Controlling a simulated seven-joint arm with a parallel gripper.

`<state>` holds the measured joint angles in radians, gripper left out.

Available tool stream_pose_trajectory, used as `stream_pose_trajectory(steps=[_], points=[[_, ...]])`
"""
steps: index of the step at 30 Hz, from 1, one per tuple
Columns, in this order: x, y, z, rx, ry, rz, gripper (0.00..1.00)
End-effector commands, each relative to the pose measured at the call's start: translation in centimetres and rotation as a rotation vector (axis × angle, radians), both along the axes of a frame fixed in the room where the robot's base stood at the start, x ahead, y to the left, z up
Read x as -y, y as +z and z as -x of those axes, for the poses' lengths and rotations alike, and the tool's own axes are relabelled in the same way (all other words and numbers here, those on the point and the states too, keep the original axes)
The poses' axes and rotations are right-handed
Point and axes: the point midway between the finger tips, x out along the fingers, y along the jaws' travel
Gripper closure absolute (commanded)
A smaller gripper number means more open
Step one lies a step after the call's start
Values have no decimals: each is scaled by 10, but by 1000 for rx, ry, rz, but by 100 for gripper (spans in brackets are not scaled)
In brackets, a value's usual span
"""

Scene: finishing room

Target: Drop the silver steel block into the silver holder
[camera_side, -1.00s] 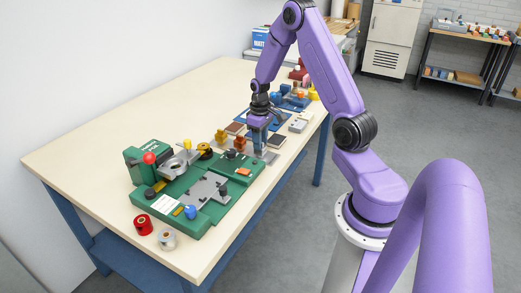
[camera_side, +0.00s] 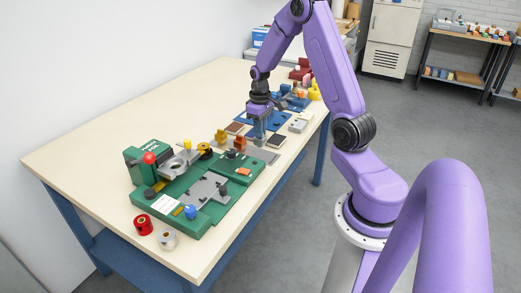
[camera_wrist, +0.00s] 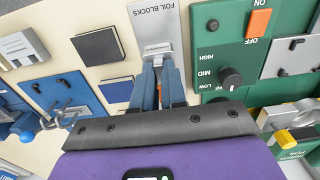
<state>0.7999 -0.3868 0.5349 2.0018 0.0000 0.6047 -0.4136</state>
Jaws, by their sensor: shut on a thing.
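My gripper (camera_side: 258,141) is shut on the silver steel block. In the wrist view the block (camera_wrist: 158,47) is a small pale grey shape between my gripper's fingertips (camera_wrist: 160,62), in front of the grey plate (camera_wrist: 150,20) marked FOIL BLOCKS. In the side view the fingers largely hide it. A light grey slotted piece, which looks like the silver holder (camera_side: 298,125), lies to the right of my gripper in the side view; it also shows at the left of the wrist view (camera_wrist: 18,48).
A yellow block (camera_side: 221,136) and a copper-coloured block (camera_side: 240,143) stand left of my gripper. A dark pad (camera_side: 276,140) lies just right of it. The green machine (camera_side: 175,200) fills the near table, with a red roll (camera_side: 143,224) beside it. The table's left side is clear.

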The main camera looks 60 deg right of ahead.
Motion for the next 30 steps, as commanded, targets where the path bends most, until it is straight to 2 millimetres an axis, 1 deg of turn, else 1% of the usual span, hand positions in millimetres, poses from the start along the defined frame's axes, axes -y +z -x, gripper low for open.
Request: stream_pose_trajectory(steps=[3, 13, 18, 26, 29, 30], points=[[0, 9, -1, 3, -1, 2, 100], [0, 31, -1, 3, 0, 1, 100], [0, 36, 0, 2, 0, 1, 100], [0, 36, 0, 1, 0, 1, 100], [0, 41, -1, 3, -1, 1, 100], [0, 46, -1, 4, -1, 2, 100]])
